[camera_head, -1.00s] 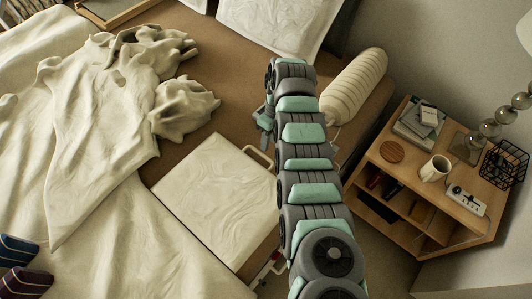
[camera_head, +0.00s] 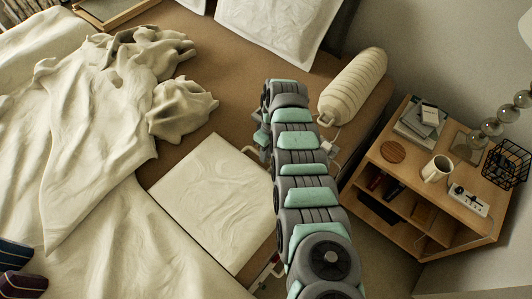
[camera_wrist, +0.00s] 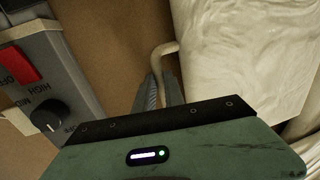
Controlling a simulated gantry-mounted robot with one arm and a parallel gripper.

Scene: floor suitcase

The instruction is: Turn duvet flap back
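The cream duvet (camera_head: 95,185) covers the left of the bed, with a crumpled, bunched part (camera_head: 180,108) near the middle. A flat, squarish cream flap (camera_head: 213,190) lies beside it, left of my arm; it fills the right of the wrist view (camera_wrist: 245,60). A pale loop (camera_wrist: 160,60) sticks out from the flap's edge. My gripper (camera_wrist: 160,78) points down beside the flap, its two grey fingers slightly apart with their tips close to the loop. I cannot tell whether they touch it. In the head view my gripper is mostly hidden behind my arm.
A grey control box with a red switch (camera_wrist: 18,65) is left of my fingers. A ribbed cream bolster (camera_head: 352,85) and white pillows (camera_head: 275,25) lie at the back. A wooden nightstand (camera_head: 400,215) with a mug (camera_head: 436,169) stands right. Brown bed surface (camera_head: 225,85) lies bare between duvet and pillows.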

